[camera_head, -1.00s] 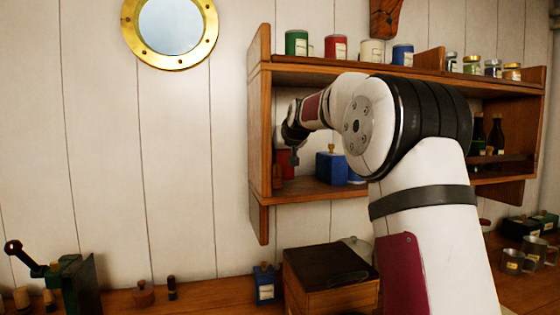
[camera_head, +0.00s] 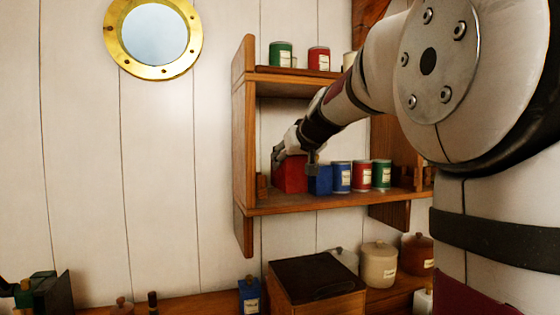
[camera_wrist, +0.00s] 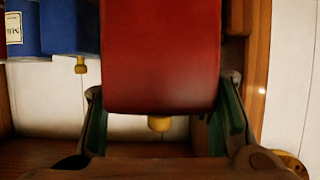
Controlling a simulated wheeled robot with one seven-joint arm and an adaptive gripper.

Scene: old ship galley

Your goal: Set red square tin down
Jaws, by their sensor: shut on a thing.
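The red square tin (camera_head: 290,175) is at the left end of the lower shelf (camera_head: 330,202) of the wall rack. My gripper (camera_head: 295,160) reaches in from the right and is shut on it. In the wrist view the red tin (camera_wrist: 162,55) fills the middle, between my two fingers (camera_wrist: 163,115), with its yellow knob showing below. The tin looks upright, at or just above the shelf board; I cannot tell whether its base touches.
A blue square tin (camera_head: 320,180) stands just right of the red one, with several round labelled tins beyond. The rack's left side panel (camera_head: 244,140) is close on the left. The upper shelf (camera_head: 290,74) is overhead. A dark-lidded box (camera_head: 315,280) stands on the counter below.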

